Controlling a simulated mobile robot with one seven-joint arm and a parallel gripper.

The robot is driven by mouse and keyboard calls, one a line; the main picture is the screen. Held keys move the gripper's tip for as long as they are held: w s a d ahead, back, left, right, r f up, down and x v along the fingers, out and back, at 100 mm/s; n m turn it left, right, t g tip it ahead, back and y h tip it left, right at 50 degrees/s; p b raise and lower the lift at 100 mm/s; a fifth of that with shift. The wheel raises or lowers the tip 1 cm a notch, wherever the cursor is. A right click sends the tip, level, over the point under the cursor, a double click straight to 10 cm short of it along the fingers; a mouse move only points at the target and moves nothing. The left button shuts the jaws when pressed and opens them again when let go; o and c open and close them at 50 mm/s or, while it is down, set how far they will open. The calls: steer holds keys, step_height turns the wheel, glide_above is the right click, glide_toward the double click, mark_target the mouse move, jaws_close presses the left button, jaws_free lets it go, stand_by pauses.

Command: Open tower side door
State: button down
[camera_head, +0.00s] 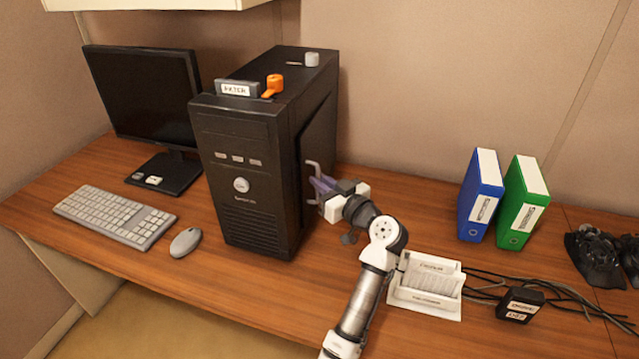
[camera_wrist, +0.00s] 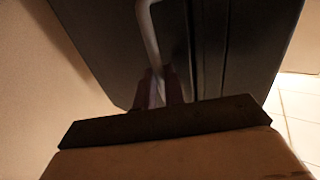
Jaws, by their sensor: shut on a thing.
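The black computer tower (camera_head: 240,165) stands on the desk. Its dark side door (camera_head: 318,130) is on the right side and carries a light grey bar handle (camera_head: 312,168). My gripper (camera_head: 322,187) reaches in from the right and is shut on this handle. In the wrist view the handle (camera_wrist: 147,30) runs down between the fingers (camera_wrist: 158,88), in front of the dark door panel (camera_wrist: 105,45). Whether the door stands slightly ajar, I cannot tell.
A monitor (camera_head: 145,95), keyboard (camera_head: 115,215) and mouse (camera_head: 185,242) are left of the tower. An orange knob (camera_head: 274,84) is on top.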

steer(key=d, duration=0.2)
steer(key=shift+s+d+b, duration=0.1)
steer(key=shift+d+b, duration=0.3)
steer(key=c, duration=1.5)
jaws_free()
steer(key=b+v, duration=0.4)
steer(key=v, duration=0.9)
steer(key=shift+s, duration=0.35)
steer(key=shift+d, duration=0.15)
